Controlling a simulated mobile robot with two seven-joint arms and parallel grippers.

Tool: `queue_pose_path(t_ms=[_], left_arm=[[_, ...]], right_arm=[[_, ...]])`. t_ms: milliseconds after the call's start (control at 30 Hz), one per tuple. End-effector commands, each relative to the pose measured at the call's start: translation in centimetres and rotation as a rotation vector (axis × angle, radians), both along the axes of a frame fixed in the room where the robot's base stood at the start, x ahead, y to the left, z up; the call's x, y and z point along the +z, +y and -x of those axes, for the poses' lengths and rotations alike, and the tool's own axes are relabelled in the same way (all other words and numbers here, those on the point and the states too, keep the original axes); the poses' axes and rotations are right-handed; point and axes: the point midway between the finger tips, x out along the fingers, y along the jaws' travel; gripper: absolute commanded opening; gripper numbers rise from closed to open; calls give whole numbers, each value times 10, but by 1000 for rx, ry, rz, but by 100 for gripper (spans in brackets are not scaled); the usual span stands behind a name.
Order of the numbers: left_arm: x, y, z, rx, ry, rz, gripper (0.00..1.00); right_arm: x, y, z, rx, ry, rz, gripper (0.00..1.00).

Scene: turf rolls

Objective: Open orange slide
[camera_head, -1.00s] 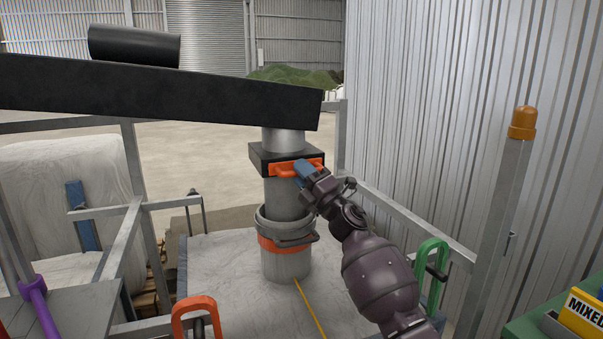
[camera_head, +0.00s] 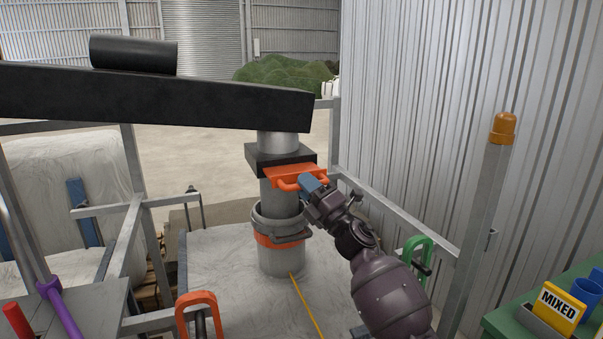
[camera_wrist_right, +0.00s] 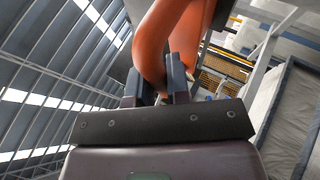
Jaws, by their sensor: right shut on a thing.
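The orange slide (camera_head: 291,173) is a flat plate with a looped handle at its front. It sticks partly out of the black housing (camera_head: 268,157) on the grey vertical pipe (camera_head: 281,197). My right gripper (camera_head: 308,184) is shut on the right side of the slide's handle. In the right wrist view the orange handle (camera_wrist_right: 160,50) passes between the two fingers (camera_wrist_right: 158,88). My left gripper is not in view.
A grey collar with an orange band (camera_head: 279,239) surrounds the pipe below. Metal rails (camera_head: 395,212) stand to the right, with a green handle (camera_head: 418,258). An orange loop handle (camera_head: 198,312) stands at the front. A black conveyor (camera_head: 150,93) crosses above.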

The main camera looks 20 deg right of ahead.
Motion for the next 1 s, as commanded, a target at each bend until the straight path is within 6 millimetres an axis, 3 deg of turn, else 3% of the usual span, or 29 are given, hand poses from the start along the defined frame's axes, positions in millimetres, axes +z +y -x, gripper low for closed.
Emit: queue_pose_path(t_ms=[100, 300, 667, 700, 733, 1000], left_arm=[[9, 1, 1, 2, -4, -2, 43], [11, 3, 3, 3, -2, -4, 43], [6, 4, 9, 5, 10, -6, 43], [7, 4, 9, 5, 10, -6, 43], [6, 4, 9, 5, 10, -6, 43], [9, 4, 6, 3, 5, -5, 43]], right_arm=[[4, -1, 19, 0, -3, 1, 0], [1, -1, 38, 1, 0, 0, 0], [-1, -1, 40, 1, 1, 0, 0], [-1, -1, 40, 1, 1, 0, 20], [-1, -1, 40, 1, 1, 0, 24], [-1, -1, 40, 0, 1, 0, 27]])
